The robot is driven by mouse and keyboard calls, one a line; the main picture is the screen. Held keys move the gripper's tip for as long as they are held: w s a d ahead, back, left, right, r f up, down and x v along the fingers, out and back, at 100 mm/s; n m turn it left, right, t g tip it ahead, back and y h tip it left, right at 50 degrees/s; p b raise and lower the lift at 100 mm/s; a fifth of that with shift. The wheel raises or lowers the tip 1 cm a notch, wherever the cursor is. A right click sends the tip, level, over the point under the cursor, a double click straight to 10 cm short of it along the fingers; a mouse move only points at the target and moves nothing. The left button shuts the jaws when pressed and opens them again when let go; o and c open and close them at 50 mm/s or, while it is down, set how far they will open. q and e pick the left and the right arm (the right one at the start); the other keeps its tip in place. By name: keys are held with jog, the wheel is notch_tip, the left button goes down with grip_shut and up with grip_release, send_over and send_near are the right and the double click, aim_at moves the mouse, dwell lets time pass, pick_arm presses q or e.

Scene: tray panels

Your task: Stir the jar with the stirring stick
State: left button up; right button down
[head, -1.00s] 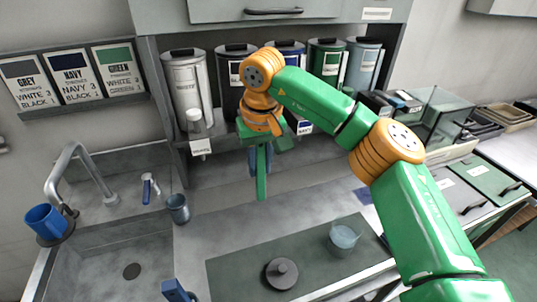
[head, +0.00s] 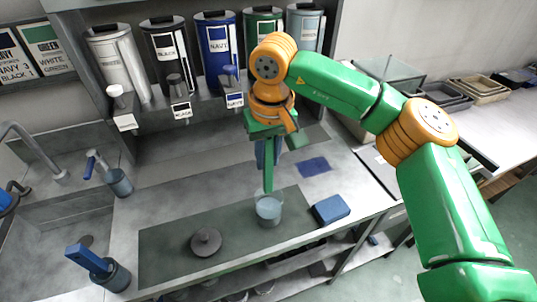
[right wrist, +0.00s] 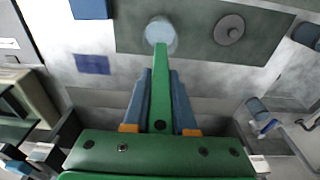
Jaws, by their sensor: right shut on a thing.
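The jar (head: 268,212) is a clear, open vessel with pale blue contents, standing on the dark mat (head: 165,248). It also shows in the right wrist view (right wrist: 161,34). My right gripper (head: 267,152) is above the jar, its blue fingers shut on a long green stick (head: 268,178), which I take as the stirring stick. The stick points down and its lower end meets the jar's rim in the picture. In the right wrist view the stick (right wrist: 160,85) runs between both fingers towards the jar. I cannot tell whether its tip is inside. My left gripper is out of view.
A round grey lid (head: 206,242) lies left of the jar, a blue block (head: 331,209) to its right. A grey cup (head: 115,278) with a blue handle stands front left. Several canisters (head: 217,50) line the shelf behind. The sink (head: 65,212) is at left.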

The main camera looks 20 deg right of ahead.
aim_at(268, 190)
notch_tip(268, 190, down, 11)
jog(key=b, duration=0.7)
jog(key=shift+d+f, duration=0.1)
